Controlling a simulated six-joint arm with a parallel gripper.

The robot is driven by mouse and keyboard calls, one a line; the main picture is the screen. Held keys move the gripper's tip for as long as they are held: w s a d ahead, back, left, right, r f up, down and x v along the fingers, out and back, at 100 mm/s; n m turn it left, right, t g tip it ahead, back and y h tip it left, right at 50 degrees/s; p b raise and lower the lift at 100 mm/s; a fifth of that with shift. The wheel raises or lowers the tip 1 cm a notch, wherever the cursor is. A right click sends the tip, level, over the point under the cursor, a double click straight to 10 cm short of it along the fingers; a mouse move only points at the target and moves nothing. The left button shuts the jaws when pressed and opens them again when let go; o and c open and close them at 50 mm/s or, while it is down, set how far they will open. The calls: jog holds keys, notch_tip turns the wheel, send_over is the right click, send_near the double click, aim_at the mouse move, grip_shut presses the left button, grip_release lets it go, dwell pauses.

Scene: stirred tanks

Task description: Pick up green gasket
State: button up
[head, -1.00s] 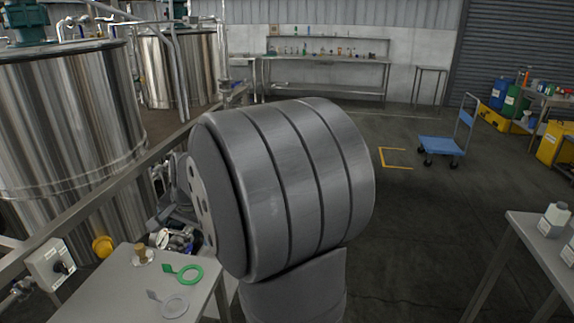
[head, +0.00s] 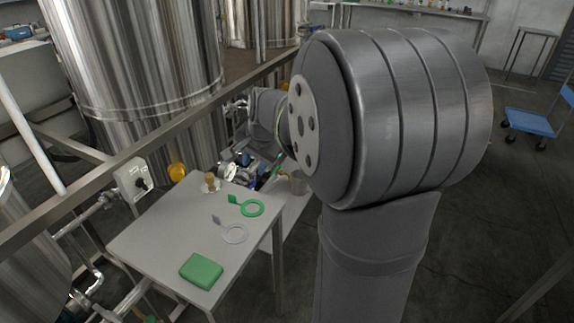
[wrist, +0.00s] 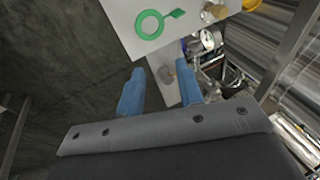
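The green gasket (head: 252,208) is a flat ring with a square tab. It lies on the grey table (head: 150,235), near its right edge in the head view. It also shows at the top of the wrist view (wrist: 150,25). My gripper (wrist: 160,85) has two blue fingers spread apart with nothing between them in the wrist view. It is off the table's edge, apart from the gasket. In the head view the gripper is mostly hidden by my arm.
A pale grey gasket (head: 234,233) lies close beside the green one. A green block (head: 201,270) sits at the table's front, and a brass fitting (head: 210,182) at the back. A metal rail, tanks (head: 130,70) and a valve box (head: 133,178) stand behind.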

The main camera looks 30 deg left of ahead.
jog(key=n+g+h, duration=0.2)
jog(key=n+h, duration=0.2)
jog(key=n, duration=1.5)
send_over(231, 199)
notch_tip(231, 199, down, 4)
jog(key=shift+n, duration=0.3)
jog(key=f, duration=1.1)
jog(key=shift+w+d+f, duration=0.15)
jog(key=shift+d+f, duration=0.1)
jog(key=shift+f, duration=0.1)
jog(key=shift+w+d+f, duration=0.1)
jog(key=shift+f, duration=1.25)
jog(key=shift+d+f, duration=0.1)
jog(key=shift+f, duration=1.25)
jog(key=shift+c, duration=0.4)
grip_shut()
